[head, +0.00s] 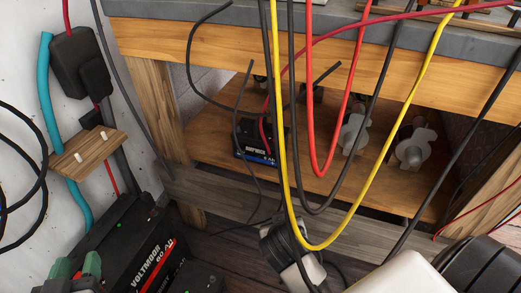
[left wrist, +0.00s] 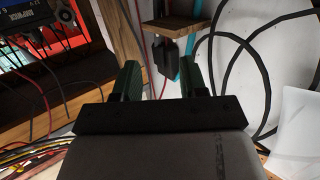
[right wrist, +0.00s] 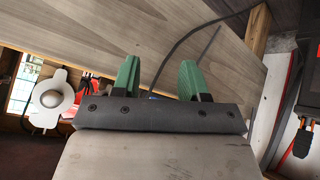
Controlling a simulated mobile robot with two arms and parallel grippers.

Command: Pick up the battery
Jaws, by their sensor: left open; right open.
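A large black battery (head: 140,262) with a red stripe and white lettering stands at the lower left in the head view, by the wall. Its lower part is cut off by the frame. My left gripper (head: 76,266) shows its green fingertips in front of the battery's left end. It is open and empty in the left wrist view (left wrist: 165,82). My right gripper (right wrist: 160,78) is open and empty in the right wrist view, facing the grey wooden beam. In the head view the right one is largely hidden behind cables.
Red, yellow and black cables (head: 318,175) hang across the middle. A small dark box with a blue base (head: 257,155) and grey metal parts (head: 410,150) sit on the bench's lower shelf (head: 320,185). A wooden wall bracket (head: 90,155) and teal hose (head: 45,100) are above the battery.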

